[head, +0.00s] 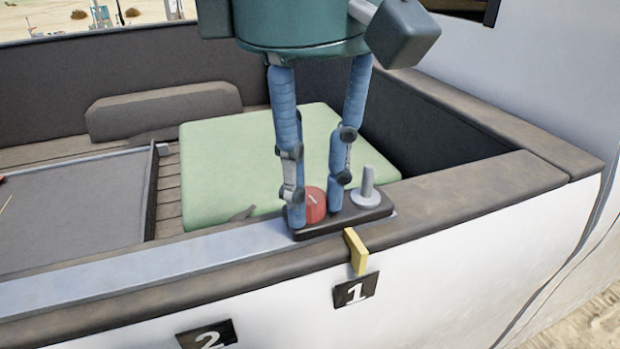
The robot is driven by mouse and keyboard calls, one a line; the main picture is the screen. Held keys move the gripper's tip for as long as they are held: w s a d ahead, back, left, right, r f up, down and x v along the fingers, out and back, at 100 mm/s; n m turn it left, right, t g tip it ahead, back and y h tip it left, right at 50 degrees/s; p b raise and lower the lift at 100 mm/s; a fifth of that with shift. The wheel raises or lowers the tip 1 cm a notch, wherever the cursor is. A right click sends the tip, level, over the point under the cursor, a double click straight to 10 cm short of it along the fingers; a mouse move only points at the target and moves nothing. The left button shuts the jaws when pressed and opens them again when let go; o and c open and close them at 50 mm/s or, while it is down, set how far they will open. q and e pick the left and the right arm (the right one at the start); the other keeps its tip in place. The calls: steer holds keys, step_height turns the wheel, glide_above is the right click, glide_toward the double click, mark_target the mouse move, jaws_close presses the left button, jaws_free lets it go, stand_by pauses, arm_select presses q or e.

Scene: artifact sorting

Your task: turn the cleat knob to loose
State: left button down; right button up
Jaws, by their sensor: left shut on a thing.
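The red cleat knob (315,206) sits on a dark base plate (345,218) on the truck bed's side rail, above the label "1". My left gripper (312,212) comes down from above, with its two blue-grey fingers on either side of the knob. It is shut on the knob, and the fingers hide part of the knob's sides. A small pale mark shows on the knob's face; which setting it points to cannot be told. A grey metal post (367,188) with a round flange stands on the same plate, right of the knob. My right gripper is not in view.
A yellow tab (356,251) hangs at the rail's edge above label "1" (356,291). Label "2" (207,336) is lower left. A green block (225,165) lies in the bed behind the knob. A grey tray (70,205) is at left.

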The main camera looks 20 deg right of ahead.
arm_select(q)
steer(key=n, duration=0.4)
steer(key=shift+r, duration=0.1)
steer(key=n, duration=0.8)
steer(key=shift+n+b, duration=0.3)
steer(key=shift+b, duration=0.05)
steer(key=shift+n, duration=1.8)
steer(key=c, duration=1.5)
jaws_free()
steer(key=shift+a, duration=0.1)
steer(key=shift+o, duration=0.2)
